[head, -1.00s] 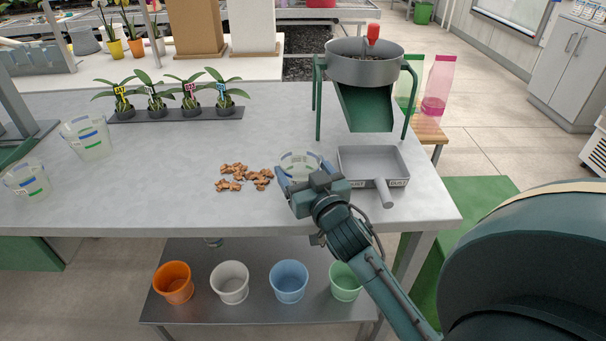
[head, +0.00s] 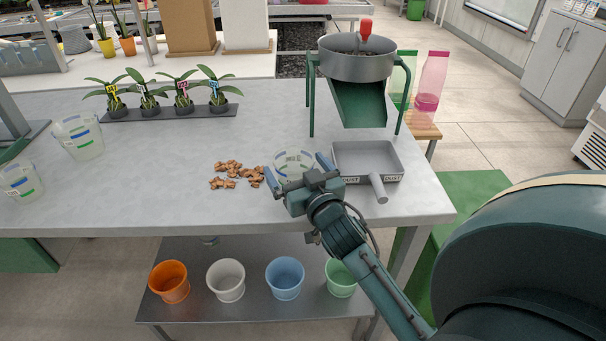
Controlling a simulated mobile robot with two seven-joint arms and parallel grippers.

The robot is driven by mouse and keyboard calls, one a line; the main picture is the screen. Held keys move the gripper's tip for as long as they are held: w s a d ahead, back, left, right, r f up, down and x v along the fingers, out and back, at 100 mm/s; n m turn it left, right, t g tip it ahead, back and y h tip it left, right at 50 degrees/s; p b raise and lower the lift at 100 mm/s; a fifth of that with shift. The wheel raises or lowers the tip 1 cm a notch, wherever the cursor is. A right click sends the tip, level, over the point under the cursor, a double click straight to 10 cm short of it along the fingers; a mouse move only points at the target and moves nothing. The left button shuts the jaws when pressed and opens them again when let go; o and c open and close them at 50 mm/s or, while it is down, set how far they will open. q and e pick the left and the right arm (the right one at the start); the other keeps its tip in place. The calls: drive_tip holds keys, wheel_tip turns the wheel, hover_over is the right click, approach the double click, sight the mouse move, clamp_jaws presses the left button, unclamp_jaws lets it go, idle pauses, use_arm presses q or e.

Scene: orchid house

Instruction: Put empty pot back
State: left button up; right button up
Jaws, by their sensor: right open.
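A clear, empty-looking pot (head: 293,160) with blue and green marks stands on the grey bench top, left of the dustpan-like tray. My right gripper (head: 295,166) is open, with one finger on each side of this pot. I cannot tell whether the fingers touch it; the gripper hides its near lower part. Two more clear pots with coloured bands stand at the left of the bench, one farther back (head: 78,138) and one nearer the edge (head: 21,180). My left gripper is out of view.
Bark pieces (head: 237,174) lie left of the gripper. A grey tray marked DUST (head: 391,180) lies right. A green-legged sieve (head: 357,66) stands behind it. A rack of small orchids (head: 170,113) is at the back. Coloured pots, including an orange one (head: 169,282), stand on the lower shelf (head: 255,313).

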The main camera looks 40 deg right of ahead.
drive_tip(key=s+a+b, duration=0.1)
drive_tip(key=s+a, duration=0.1)
drive_tip(key=s, duration=1)
drive_tip(key=shift+r, duration=0.15)
drive_tip(key=shift+w, duration=0.1)
